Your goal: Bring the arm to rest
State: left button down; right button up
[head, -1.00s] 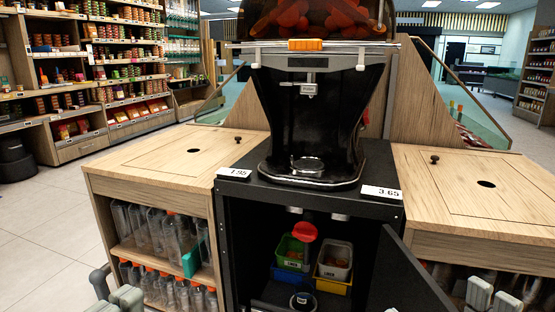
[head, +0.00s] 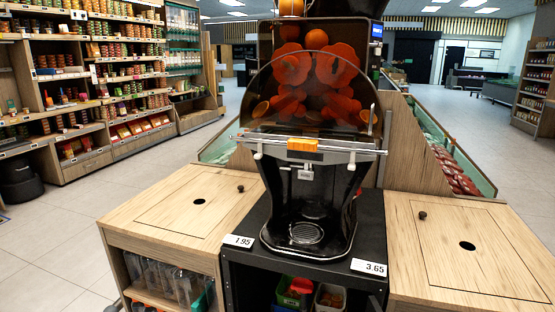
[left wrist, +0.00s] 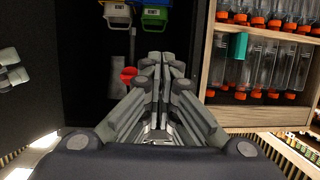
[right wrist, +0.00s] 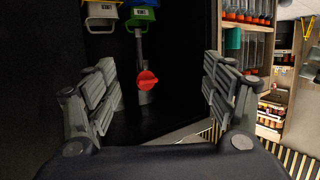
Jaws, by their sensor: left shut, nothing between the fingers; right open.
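My left gripper (left wrist: 163,62) is shut and empty in the left wrist view, its grey fingers pressed together in front of the dark open cabinet. My right gripper (right wrist: 160,80) is open in the right wrist view, its fingers wide apart with nothing held. A red-topped tap (right wrist: 147,79) shows between the right fingers, farther off inside the cabinet; it also shows beside the left fingers (left wrist: 128,74). The orange juicer (head: 310,150) stands on the black cabinet (head: 235,262) in the head view. Neither gripper shows clearly in the head view.
Wooden counters stand left (head: 160,225) and right (head: 440,275) of the juicer. Plastic bottles with orange caps (left wrist: 260,65) fill a side shelf. A green bin (head: 292,290) and a white bin (head: 330,297) sit in the cabinet. Floor (head: 60,240) is clear at left.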

pick_arm(q)
jog(key=s+a+f+g+y+p, duration=0.1)
jog(key=s+a+f+g+p, duration=0.2)
jog(key=s, duration=0.9)
jog(key=s+a+f+g+y+p, duration=0.1)
jog(key=s+a+f+g+p, duration=0.3)
jog(key=s, duration=0.8)
jog(key=s+a+f+g+y+p, duration=0.1)
jog(key=s+a+f+g+p, duration=0.2)
jog(key=s, duration=0.9)
notch_tip(320, 180, down, 3)
jog(key=g+p, duration=0.3)
jog(key=shift+a+f+n+y+p, duration=0.15)
jog(key=shift+a+n+y+p, duration=0.15)
jog(key=shift+y+p, duration=0.1)
pick_arm(e)
jog(key=s+d+f+g+h, duration=0.1)
jog(key=s+d+f+g, duration=0.2)
jog(key=s, duration=0.9)
jog(key=s+d+f+g+h, duration=0.1)
jog(key=s+d+f+g, duration=0.3)
jog(key=s, duration=0.8)
jog(key=s+d+f+g+h, duration=0.1)
jog(key=s+d+f+g, duration=0.2)
jog(key=s, duration=0.9)
notch_tip(320, 180, down, 3)
jog(key=g, duration=0.3)
jog(key=shift+d+f+m+h, duration=0.15)
jog(key=shift+d+m+h, duration=0.15)
jog(key=shift+h, duration=0.1)
